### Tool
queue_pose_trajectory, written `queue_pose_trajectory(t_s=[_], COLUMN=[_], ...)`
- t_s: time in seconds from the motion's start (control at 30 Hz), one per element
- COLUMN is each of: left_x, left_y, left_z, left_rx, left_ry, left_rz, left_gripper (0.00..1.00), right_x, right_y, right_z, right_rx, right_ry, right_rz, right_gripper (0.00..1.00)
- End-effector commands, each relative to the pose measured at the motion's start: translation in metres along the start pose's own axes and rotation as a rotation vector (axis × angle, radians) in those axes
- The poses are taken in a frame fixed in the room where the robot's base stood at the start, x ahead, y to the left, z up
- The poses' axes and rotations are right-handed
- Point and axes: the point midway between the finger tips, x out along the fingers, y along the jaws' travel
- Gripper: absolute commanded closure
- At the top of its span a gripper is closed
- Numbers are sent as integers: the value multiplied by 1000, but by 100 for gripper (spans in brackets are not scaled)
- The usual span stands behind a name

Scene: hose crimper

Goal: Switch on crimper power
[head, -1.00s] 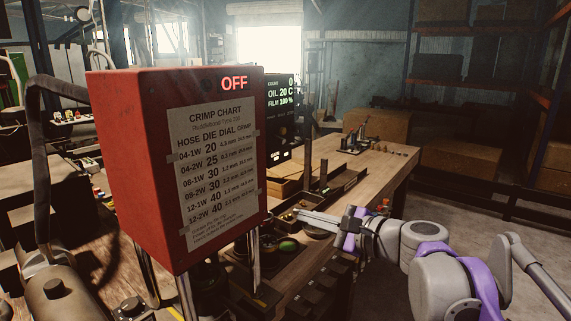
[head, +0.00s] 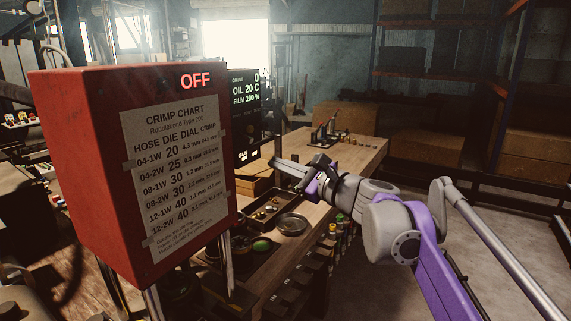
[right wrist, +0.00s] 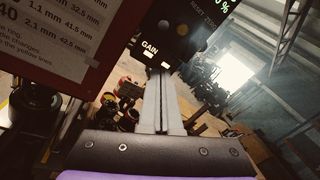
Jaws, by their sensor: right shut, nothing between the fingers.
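The crimper's red box (head: 75,160) stands at the left in the head view, with a lit red OFF sign (head: 195,81) above its taped crimp chart. Behind it is a black panel (head: 246,112) reading oil 20 C and film 100 %. Small white lit marks (head: 248,157) sit low on this panel. In the right wrist view the panel (right wrist: 165,25) carries a GAIN label, dark knobs and two lit marks. My right gripper (head: 273,162) is shut and empty, its tips close to the panel's lower edge; contact cannot be told. The fingers (right wrist: 163,72) point up toward the lit marks.
A wooden bench (head: 350,155) runs back from the crimper. Shelves with boxes (head: 425,150) stand at the back right. The floor at the right is open.

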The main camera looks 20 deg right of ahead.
Motion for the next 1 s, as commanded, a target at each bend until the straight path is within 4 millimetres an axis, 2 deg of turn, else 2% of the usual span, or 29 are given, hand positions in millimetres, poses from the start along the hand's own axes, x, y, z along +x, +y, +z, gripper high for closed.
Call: queue_pose_trajectory(t_s=[0.1, 0.27, 0.4, 0.53, 1.0], left_x=[-4, -8, -12, -14, -14], left_y=[0, 0, 0, 0, 0], left_z=[-4, -8, -12, -14, -15], left_rx=[0, 0, 0, 0, 0], left_ry=[3, 7, 11, 12, 13], left_rz=[0, 0, 0, 0, 0], left_gripper=[50, 50, 50, 50, 50], right_x=[29, 62, 54, 49, 47], right_y=[0, 0, 0, 0, 0], right_z=[2, 2, 22, 34, 38], right_rx=[0, -1, -2, -2, -1], right_ry=[-4, -3, -1, 0, 0], right_rz=[4, 4, 0, 0, 1], right_gripper=[100, 100, 100, 100, 100])
